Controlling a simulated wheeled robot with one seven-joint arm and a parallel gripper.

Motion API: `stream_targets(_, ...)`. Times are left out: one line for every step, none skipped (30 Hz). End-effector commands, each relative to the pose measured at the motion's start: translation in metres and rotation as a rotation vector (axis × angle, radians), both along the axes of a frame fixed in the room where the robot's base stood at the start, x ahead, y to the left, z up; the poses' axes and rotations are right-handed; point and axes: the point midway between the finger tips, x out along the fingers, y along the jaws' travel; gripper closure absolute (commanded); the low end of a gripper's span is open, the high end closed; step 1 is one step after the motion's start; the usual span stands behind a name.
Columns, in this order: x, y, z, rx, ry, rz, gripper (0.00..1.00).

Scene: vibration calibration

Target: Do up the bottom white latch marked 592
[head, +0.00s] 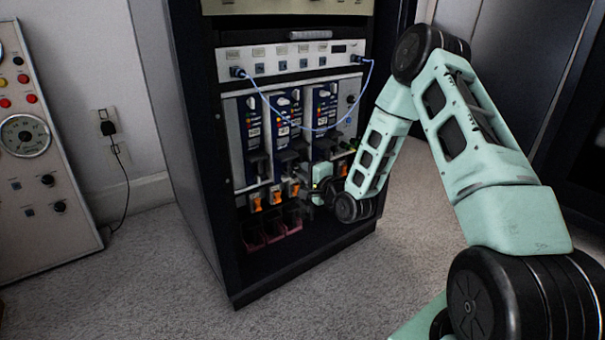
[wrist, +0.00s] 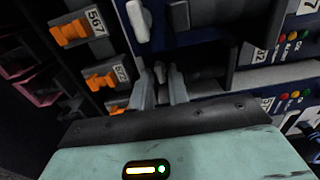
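My gripper (wrist: 161,76) points at the lower part of the rack's modules; its two grey fingers stand apart with a narrow gap. In the head view my gripper (head: 318,194) is small and partly hidden by my wrist. A white latch handle (wrist: 139,20) sticks out beyond and left of the fingers in the wrist view, apart from them. I cannot read a number on it. A label ending in 92 (wrist: 266,103) shows at right, partly cut off. In the head view a white latch (head: 283,101) sits high on the middle blue module.
Orange latches (wrist: 70,31) with number tags line the left of the wrist view; one reads 567. Red bins (head: 272,232) lie below in the rack. A blue cable (head: 316,129) hangs across the modules. Carpet in front is clear.

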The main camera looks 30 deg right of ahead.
Motion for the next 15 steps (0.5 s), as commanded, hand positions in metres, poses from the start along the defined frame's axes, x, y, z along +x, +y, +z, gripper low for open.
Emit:
stream_targets(0.0002, 0.0001, 0.0002, 0.000, 0.000, 0.000, 0.83)
stream_targets(0.0002, 0.0000, 0.0003, 0.000, 0.000, 0.000, 0.83)
stream_targets(0.0001, 0.0000, 0.0004, 0.000, 0.000, 0.000, 0.83)
stream_targets(0.0001, 0.0000, 0.0003, 0.000, 0.000, 0.000, 0.83)
stream_targets(0.0000, 0.0000, 0.0003, 0.000, 0.000, 0.000, 0.83)
stream_targets(0.0000, 0.0000, 0.0003, 0.000, 0.000, 0.000, 0.88)
stream_targets(0.0000, 0.0000, 0.0003, 0.000, 0.000, 0.000, 0.97)
stream_targets(-0.0001, 0.0000, 0.0002, 0.000, 0.000, 0.000, 1.00)
stream_targets(-0.0001, 0.0000, 0.0002, -0.001, 0.000, 0.000, 1.00)
stream_targets(-0.0001, 0.0000, 0.0002, -0.001, 0.000, 0.000, 1.00)
stream_targets(-0.0002, 0.0000, 0.0002, -0.001, 0.000, 0.000, 1.00)
stream_targets(-0.0002, 0.0000, 0.0002, 0.000, 0.000, 0.000, 1.00)
stream_targets(-0.0002, 0.0000, 0.0002, 0.000, 0.000, 0.000, 1.00)
stream_targets(-0.0003, 0.0000, 0.0003, 0.002, 0.000, 0.000, 1.00)
stream_targets(-0.0003, -0.0001, 0.0005, 0.005, 0.000, 0.000, 1.00)
